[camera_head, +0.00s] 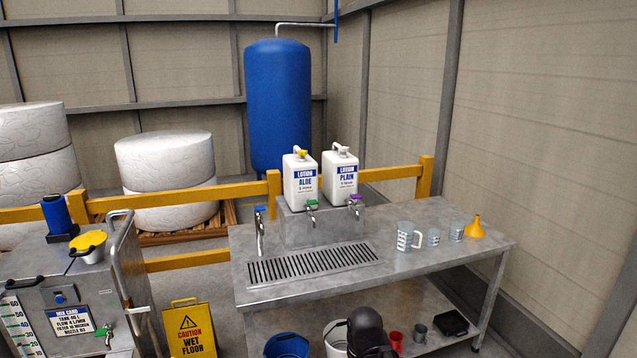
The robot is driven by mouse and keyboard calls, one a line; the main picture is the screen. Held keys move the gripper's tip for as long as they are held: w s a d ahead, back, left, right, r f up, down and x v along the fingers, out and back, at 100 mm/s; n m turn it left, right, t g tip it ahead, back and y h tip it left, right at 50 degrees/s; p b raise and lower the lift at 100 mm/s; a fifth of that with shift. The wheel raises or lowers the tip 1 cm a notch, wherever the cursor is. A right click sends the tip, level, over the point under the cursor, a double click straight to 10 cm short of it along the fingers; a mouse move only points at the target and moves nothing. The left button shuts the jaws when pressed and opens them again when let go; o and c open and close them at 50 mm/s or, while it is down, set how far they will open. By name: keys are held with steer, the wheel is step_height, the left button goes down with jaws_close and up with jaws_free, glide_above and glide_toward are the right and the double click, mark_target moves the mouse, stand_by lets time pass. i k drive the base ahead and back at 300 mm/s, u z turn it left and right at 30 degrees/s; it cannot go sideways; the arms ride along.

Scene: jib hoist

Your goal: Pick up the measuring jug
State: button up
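The measuring jug (404,236) is clear, with white markings and a handle on its right. It stands upright on the steel bench, right of the drain grate. Two smaller clear measuring cups (433,237) stand close to its right. A dark rounded part at the bottom edge, in front of the white bucket, looks like part of my arm or gripper. It is apart from the jug and well below it in the picture. No fingertips can be made out, so I cannot see whether my gripper is open or shut.
The steel bench (415,262) carries two lotion jugs (302,182) on a raised block, taps, a grate (312,264) and an orange funnel (474,229). Buckets (287,346) and small cups are below. A wet floor sign (190,330) and steel cart (70,300) stand left. The bench front is clear.

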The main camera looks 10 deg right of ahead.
mark_target(405, 230)
steer(key=z, duration=0.1)
steer(key=i, duration=0.95)
steer(key=u, duration=0.1)
